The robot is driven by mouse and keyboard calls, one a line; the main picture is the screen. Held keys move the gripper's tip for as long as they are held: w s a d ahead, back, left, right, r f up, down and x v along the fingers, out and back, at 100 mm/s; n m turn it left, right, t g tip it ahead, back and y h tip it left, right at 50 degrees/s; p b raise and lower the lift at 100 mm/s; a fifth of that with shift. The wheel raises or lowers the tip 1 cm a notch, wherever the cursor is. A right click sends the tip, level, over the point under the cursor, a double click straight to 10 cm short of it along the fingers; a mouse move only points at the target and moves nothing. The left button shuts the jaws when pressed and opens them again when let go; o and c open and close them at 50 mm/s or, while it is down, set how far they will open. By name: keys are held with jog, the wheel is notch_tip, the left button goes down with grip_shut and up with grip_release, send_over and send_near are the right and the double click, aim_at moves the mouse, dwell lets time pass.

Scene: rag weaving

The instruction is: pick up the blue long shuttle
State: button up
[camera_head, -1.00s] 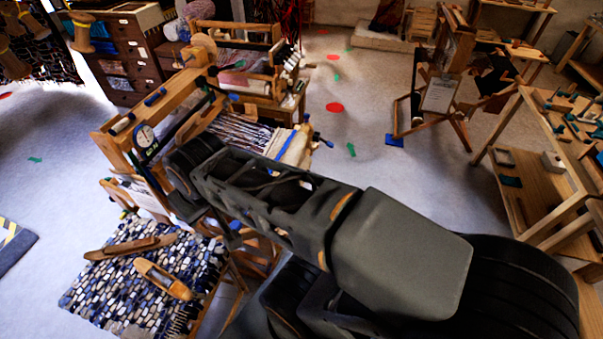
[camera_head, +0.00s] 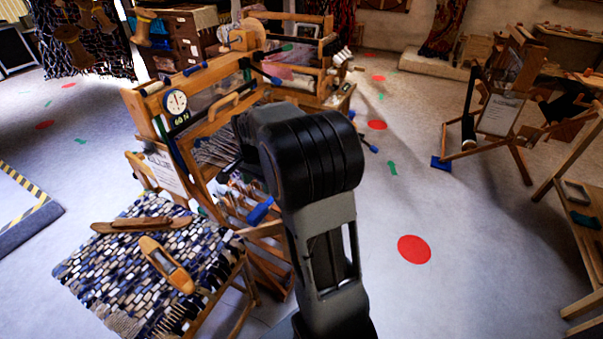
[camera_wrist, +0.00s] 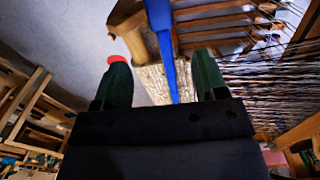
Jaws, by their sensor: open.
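My gripper (camera_wrist: 162,66) is open in the wrist view, with two dark green fingers apart. A long blue strip (camera_wrist: 164,45) runs lengthwise in the gap between them. I cannot tell what it is or whether it touches a finger. In the head view my arm stands in front of the loom, and the fingers are not clearly seen. A long brown wooden shuttle (camera_head: 145,224) lies on the blue and white rag weave (camera_head: 105,260). A shorter, lighter wooden shuttle (camera_head: 167,264) lies in front of it. Neither shows plainly as blue, and my gripper is away from both.
The wooden loom (camera_head: 150,120) with a round dial (camera_head: 175,103) stands beside the weave. A second loom (camera_head: 300,75) is behind. A folding stand (camera_head: 497,115) and a bench (camera_head: 585,230) are at the right. Open floor with a red disc (camera_head: 414,249) lies between.

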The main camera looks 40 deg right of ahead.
aim_at(262, 206)
notch_tip(262, 206, down, 11)
jog(key=shift+s+a+f+b, duration=0.1)
jog(key=shift+a+b, duration=0.05)
jog(key=shift+b, duration=0.35)
jog(key=c, duration=1.1)
jog(key=shift+r, duration=0.2)
